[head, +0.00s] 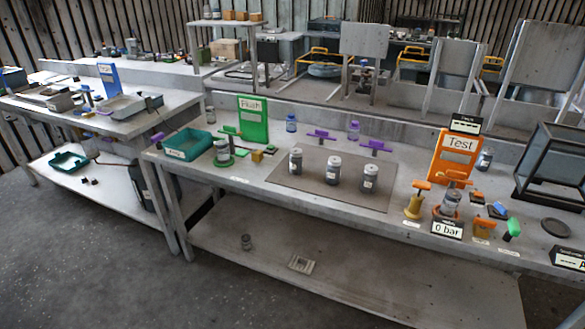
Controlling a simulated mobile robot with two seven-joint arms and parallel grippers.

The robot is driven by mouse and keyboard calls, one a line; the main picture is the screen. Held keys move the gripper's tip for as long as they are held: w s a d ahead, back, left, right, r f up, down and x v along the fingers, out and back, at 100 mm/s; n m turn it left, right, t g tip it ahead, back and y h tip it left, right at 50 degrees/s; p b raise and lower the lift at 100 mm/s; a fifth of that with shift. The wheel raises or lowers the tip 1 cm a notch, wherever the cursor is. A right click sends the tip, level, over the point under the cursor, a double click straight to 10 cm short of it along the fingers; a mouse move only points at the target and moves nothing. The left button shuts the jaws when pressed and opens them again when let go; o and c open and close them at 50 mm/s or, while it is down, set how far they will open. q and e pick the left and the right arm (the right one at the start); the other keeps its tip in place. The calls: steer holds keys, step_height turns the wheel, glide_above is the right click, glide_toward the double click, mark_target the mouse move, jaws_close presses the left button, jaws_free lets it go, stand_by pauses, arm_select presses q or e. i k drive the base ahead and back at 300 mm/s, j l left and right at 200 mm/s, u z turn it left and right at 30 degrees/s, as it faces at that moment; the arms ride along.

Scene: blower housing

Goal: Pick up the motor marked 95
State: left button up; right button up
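Similar cylinders stand at the green Flush station (222,152) and at the orange Test station (450,203). Another small one (246,242) is on the lower shelf. Their markings are too small to read, so I cannot tell which, if any, is the motor marked 95. Neither of my grippers is in view.
A green Flush sign (253,119), an orange Test sign (454,155) and a teal tray (188,144) stand on the bench. A dark-framed glass case (553,165) is at right. Floor in front is clear.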

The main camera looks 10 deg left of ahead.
mark_target(295, 165)
steer(key=i+l, duration=1)
steer(key=l, duration=0.2)
steer(key=u, duration=0.05)
